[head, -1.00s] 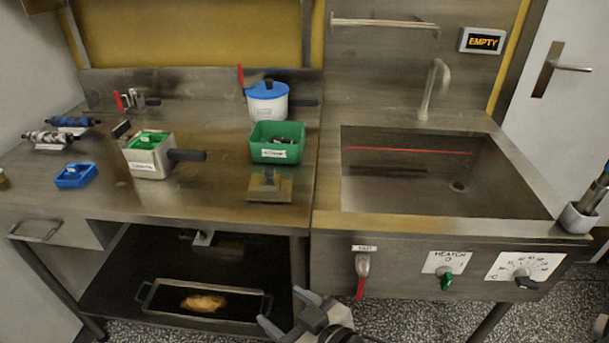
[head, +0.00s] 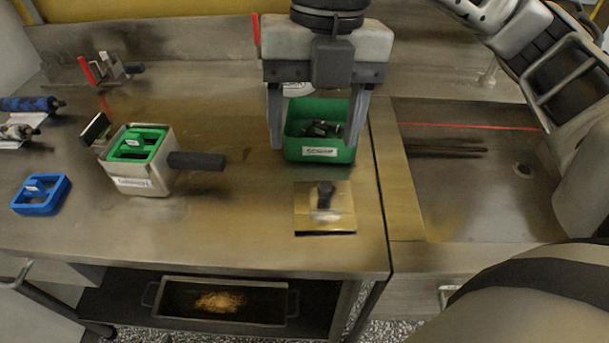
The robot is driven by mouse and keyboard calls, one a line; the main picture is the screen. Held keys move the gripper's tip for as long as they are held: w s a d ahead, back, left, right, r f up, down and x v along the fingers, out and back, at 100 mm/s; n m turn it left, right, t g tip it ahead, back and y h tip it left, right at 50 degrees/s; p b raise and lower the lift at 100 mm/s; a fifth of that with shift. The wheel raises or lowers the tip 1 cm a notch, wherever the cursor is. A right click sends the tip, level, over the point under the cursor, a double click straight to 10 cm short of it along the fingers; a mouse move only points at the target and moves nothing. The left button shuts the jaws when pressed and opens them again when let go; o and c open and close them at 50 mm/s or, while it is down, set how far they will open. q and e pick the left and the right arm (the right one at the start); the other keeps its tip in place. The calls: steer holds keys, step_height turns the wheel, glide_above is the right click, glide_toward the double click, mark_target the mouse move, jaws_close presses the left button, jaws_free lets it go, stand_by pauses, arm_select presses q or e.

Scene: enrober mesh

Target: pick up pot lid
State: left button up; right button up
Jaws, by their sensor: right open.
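A square metal lid-like plate (head: 338,219) with a dark upright knob (head: 325,195) lies flat near the table's front edge. My right gripper (head: 315,142) points down, open and empty, its two fingers showing on either side of the green bin (head: 294,151). It appears above and beyond the plate, not touching it. A white pot (head: 297,89) shows only as a sliver between the fingers; its blue lid, seen earlier, is hidden behind my gripper. A square metal pot (head: 133,186) with a green insert (head: 138,143) stands to the left, black handle pointing right. My left gripper is out of view.
A blue tray-like piece (head: 41,195) lies at the left, with rollers (head: 27,104) behind it. The sink (head: 460,205) is at the right, partly behind my right arm. A pan (head: 170,304) sits on the lower shelf. Table between the square pot and plate is clear.

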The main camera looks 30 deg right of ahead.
steer(key=w+d+m+t+h, duration=0.1)
steer(key=w+d, duration=0.1)
steer(key=d, duration=0.1)
steer(key=b, duration=0.2)
glide_above(325, 185)
step_height(325, 185, down, 8)
steer(key=shift+a+f, duration=0.1)
steer(key=shift+f, duration=0.1)
steer(key=shift+f+p, duration=0.35)
steer(key=shift+f, duration=2.75)
steer(key=shift+c, duration=0.3)
steer(key=c, duration=1)
steer(key=shift+r, duration=0.1)
